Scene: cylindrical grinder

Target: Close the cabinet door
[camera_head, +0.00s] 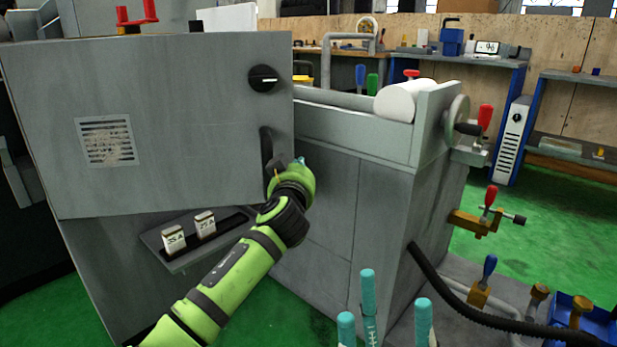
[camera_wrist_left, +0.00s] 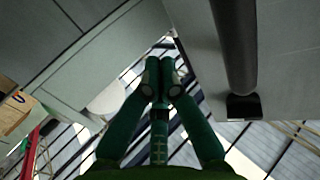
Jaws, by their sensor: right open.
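The grey cabinet door (camera_head: 190,90) fills the left of the head view, with a vent plate, a black knob (camera_head: 263,78) and a black handle (camera_head: 267,150) near its right edge. It seems to stand ajar, its lower edge overhanging a ledge. My left gripper (camera_head: 299,163) is at the door's right edge beside the handle, mostly hidden by its wrist. In the left wrist view its teal fingers (camera_wrist_left: 159,68) are together and empty, with the handle (camera_wrist_left: 236,50) apart on the right. My right gripper (camera_head: 383,292) is at the bottom, fingers spread, touching nothing visible.
The grinder body (camera_head: 335,205) stands right of the door. A handwheel (camera_head: 457,118), a red-handled clamp (camera_head: 484,213) and a black hose (camera_head: 450,295) are on its right. The ledge (camera_head: 195,240) below the door bears two labelled blocks.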

